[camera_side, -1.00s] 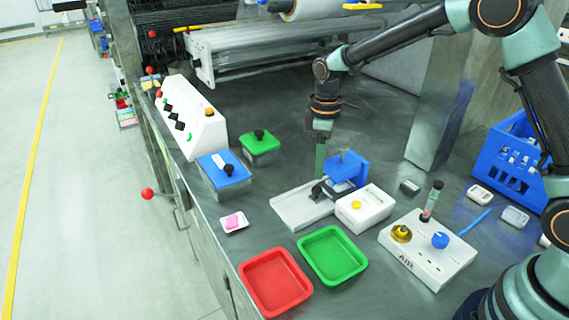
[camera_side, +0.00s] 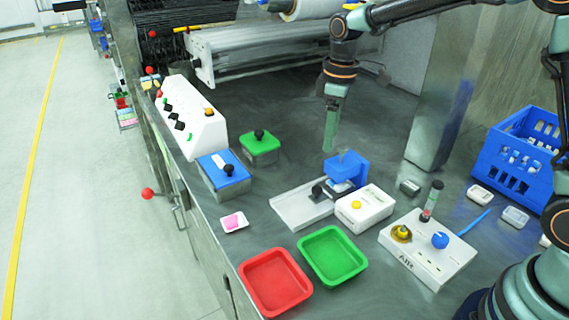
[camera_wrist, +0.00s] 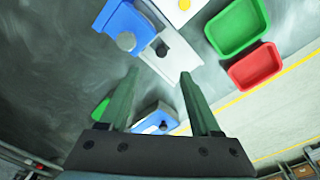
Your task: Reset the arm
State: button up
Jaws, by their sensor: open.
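My gripper (camera_side: 330,148) is above the bench, just behind the blue dosing device (camera_side: 347,168) and apart from it. In the wrist view my gripper (camera_wrist: 158,82) shows two green fingers spread apart with nothing between them. The dosing device has a blue body, a dark knob and a pale grey base plate (camera_side: 297,208). A white box with a yellow button (camera_side: 364,210) stands beside it. In the wrist view the blue device (camera_wrist: 122,25) lies beyond the fingertips.
A red tray (camera_side: 275,283) and a green tray (camera_side: 332,255) sit at the front. A blue-lidded box (camera_side: 222,175), a green-lidded box (camera_side: 260,148) and a white panel (camera_side: 190,118) stand left. The AIR box (camera_side: 428,250) and blue crate (camera_side: 517,155) are right. Bench behind the gripper is clear.

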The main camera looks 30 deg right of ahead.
jog(key=s+d+r+m+t, duration=0.2)
jog(key=s+r+m, duration=0.1)
jog(key=s, duration=0.5)
jog(key=s+d+r+m+t, duration=0.2)
jog(key=s+m, duration=0.3)
jog(key=s, duration=0.4)
jog(key=shift+d+r+t, duration=0.15)
jog(key=shift+r+t, duration=0.35)
jog(key=shift+r, duration=0.35)
